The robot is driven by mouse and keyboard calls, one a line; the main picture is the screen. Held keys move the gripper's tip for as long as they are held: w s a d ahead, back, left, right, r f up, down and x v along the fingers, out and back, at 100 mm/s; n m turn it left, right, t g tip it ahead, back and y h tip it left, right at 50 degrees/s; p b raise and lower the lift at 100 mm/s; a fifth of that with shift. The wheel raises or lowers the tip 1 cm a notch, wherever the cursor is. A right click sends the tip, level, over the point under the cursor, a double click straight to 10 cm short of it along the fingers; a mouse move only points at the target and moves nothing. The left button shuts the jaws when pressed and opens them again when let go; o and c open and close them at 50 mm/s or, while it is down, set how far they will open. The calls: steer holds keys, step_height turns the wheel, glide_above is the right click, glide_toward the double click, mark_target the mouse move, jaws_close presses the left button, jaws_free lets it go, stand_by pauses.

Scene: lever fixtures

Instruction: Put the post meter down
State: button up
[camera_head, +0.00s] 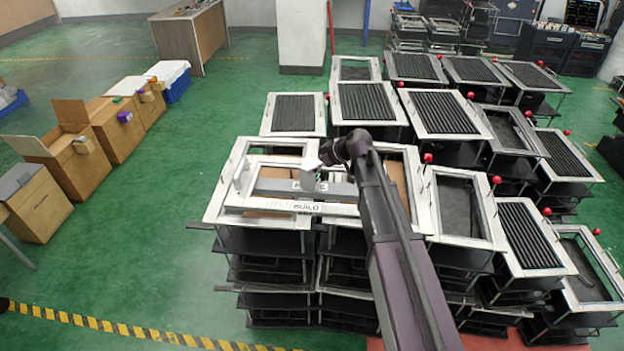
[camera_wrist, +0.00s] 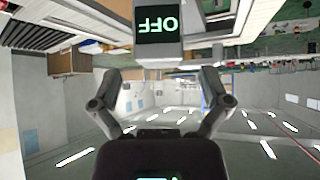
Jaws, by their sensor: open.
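In the wrist view, a light grey box-shaped meter with a dark display (camera_wrist: 159,24) reading OFF upside down stands at the top centre. I take it to be the post meter. My gripper (camera_wrist: 160,78) is open, with one finger on each side just below the meter and visible gaps between fingers and meter. In the head view, my gripper (camera_head: 318,172) is over the pale-framed fixture at the front left of the rack group. The meter cannot be clearly made out there, as my gripper and arm cover part of that spot.
Many metal-framed racks (camera_head: 440,112) with red knobs fill the right side. A pale bar with lettering (camera_head: 290,207) lies across the front fixture. Cardboard boxes (camera_head: 70,150) stand along the left. Green floor (camera_head: 150,240) is clear between them.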

steer(key=shift+f, duration=0.1)
steer(key=b+x, duration=0.2)
steer(key=x, duration=0.1)
steer(key=shift+d+f+b, duration=0.1)
steer(key=shift+f+b, duration=0.15)
steer(key=shift+b, duration=0.15)
steer(key=shift+b+x, duration=0.6)
steer(key=shift+x, duration=0.35)
steer(key=shift+r, duration=0.15)
steer(key=c, duration=1.3)
